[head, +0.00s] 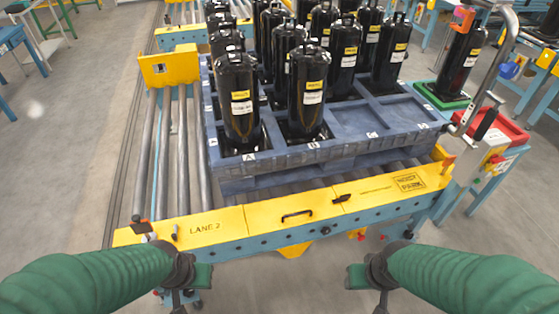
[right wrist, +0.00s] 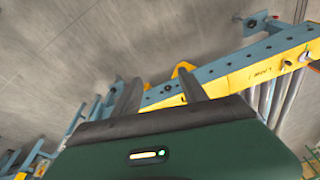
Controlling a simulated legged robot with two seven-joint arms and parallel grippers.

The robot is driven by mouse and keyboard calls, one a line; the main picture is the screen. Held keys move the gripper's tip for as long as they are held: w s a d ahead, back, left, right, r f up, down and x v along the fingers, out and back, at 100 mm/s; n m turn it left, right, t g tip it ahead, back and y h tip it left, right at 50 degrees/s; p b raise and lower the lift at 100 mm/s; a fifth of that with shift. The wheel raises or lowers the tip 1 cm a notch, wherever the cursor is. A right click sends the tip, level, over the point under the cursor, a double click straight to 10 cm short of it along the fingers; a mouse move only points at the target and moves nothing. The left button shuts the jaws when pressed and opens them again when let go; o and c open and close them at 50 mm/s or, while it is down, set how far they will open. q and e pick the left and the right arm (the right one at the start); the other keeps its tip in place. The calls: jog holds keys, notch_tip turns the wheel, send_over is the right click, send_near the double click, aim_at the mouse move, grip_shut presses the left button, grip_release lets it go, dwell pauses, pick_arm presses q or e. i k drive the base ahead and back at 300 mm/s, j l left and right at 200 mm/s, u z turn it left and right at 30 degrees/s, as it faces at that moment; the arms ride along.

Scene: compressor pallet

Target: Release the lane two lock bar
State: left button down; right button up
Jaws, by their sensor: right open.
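The yellow front beam (head: 225,222) marked LANE 2 runs across the front of the roller conveyor in the head view. A black bar handle (head: 297,215) sits on its top. At its left end are a small orange-and-black piece (head: 142,228) and a small upright pin (head: 175,232); I cannot tell which part is the lock bar. The yellow beam also shows in the right wrist view (right wrist: 262,76). My left gripper (head: 190,291) is in front of the beam, its jaw state unclear. My right gripper (head: 371,291) is open, empty and apart from the beam; its fingers (right wrist: 160,95) are spread.
A blue pallet (head: 285,155) with several black compressors (head: 307,90) stands on the rollers (head: 177,150) behind the beam. A yellow block (head: 170,67) is at the left.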

aim_at(489, 167)
jog(key=z, duration=1.55)
